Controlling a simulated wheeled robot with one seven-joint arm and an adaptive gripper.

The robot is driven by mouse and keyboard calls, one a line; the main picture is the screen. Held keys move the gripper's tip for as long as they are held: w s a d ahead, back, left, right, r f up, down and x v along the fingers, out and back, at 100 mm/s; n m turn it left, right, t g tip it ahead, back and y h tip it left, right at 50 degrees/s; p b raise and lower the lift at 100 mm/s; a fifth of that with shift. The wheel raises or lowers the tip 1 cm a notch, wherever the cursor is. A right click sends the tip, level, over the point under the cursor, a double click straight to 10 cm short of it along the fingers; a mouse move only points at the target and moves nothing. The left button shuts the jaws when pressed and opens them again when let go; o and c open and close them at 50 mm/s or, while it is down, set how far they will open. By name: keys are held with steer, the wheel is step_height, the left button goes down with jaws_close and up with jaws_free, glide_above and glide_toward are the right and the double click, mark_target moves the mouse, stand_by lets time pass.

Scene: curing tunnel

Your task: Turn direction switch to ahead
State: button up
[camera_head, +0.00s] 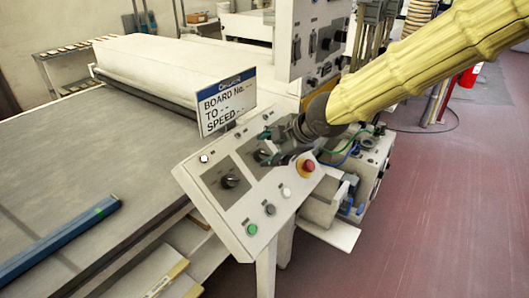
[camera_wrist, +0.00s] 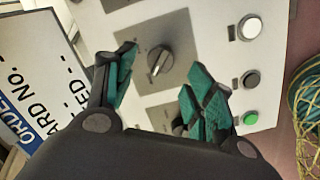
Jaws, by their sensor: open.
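The sloped white control panel (camera_head: 285,210) has two dark rotary knobs on grey plates. The upper-right knob (camera_head: 262,155) is at my gripper (camera_head: 268,146); the other knob (camera_head: 229,181) sits lower left. Labels are too small to read, so I cannot tell which is the direction switch. In the wrist view my gripper (camera_wrist: 163,62) is open, with green fingertips on either side of the upper knob (camera_wrist: 159,60), whose pointer ridge is slightly tilted. Contact cannot be told. The other knob (camera_wrist: 180,127) is partly hidden by the right finger.
A red emergency stop (camera_head: 307,166) sits close to my gripper. White (camera_head: 286,192), black (camera_head: 269,209) and green (camera_head: 252,230) buttons line the panel's near side. A sign (camera_head: 227,102) stands behind the panel, and an upright control box (camera_head: 310,45) rises beyond.

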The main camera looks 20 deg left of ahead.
mark_target(265, 153)
steer(key=shift+x, duration=2)
steer(key=shift+d, duration=0.1)
steer(key=c, duration=1)
